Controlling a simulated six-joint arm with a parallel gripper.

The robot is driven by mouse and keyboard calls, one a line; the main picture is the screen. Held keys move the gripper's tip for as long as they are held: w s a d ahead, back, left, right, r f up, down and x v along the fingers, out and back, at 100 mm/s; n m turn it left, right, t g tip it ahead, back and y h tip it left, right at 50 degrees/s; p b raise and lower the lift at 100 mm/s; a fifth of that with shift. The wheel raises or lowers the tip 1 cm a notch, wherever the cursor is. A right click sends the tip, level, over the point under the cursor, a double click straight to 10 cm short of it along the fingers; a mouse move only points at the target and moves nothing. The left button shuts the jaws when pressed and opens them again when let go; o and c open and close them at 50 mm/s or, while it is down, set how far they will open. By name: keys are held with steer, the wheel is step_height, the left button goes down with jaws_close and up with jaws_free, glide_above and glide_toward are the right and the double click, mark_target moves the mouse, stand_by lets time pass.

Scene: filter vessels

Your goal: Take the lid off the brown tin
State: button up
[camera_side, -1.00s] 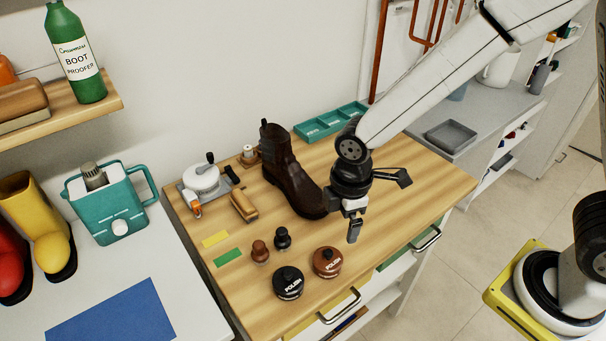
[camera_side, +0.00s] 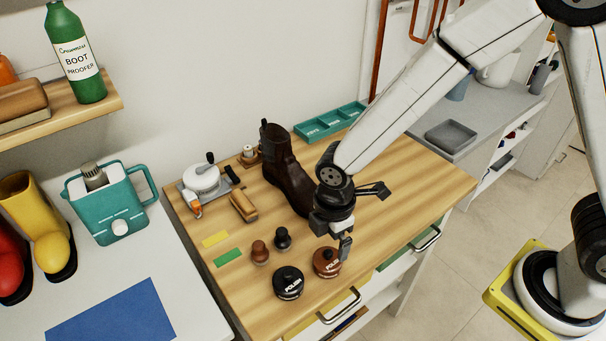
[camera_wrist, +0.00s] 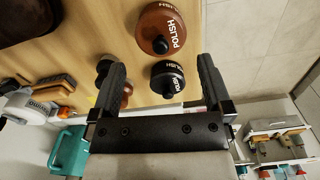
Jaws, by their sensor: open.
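The brown tin (camera_side: 326,263) with its brown lid marked POLISH stands near the front edge of the wooden bench. It also shows at the top of the wrist view (camera_wrist: 158,32), with a dark knob on its lid. The lid is on the tin. My gripper (camera_side: 342,246) is just above the brown tin's right side in the side view, open and empty. In the wrist view the open fingers (camera_wrist: 160,80) have the black tin between them in the picture, with the brown tin beyond. The side view does not show clearly whether a finger touches the brown tin.
A black POLISH tin (camera_side: 288,283) stands left of the brown one. Two knobbed brushes, brown (camera_side: 260,252) and black (camera_side: 282,238), stand behind. A brown boot (camera_side: 284,170) stands close behind my gripper. A teal tray (camera_side: 330,121) lies at the back.

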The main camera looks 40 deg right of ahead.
mark_target(328, 251)
steer(key=shift+f, duration=0.15)
steer(key=shift+a+f, duration=0.1)
steer(key=shift+f, duration=2.35)
steer(key=c, duration=0.9)
steer(key=shift+r, duration=0.1)
steer(key=shift+r, duration=4.95)
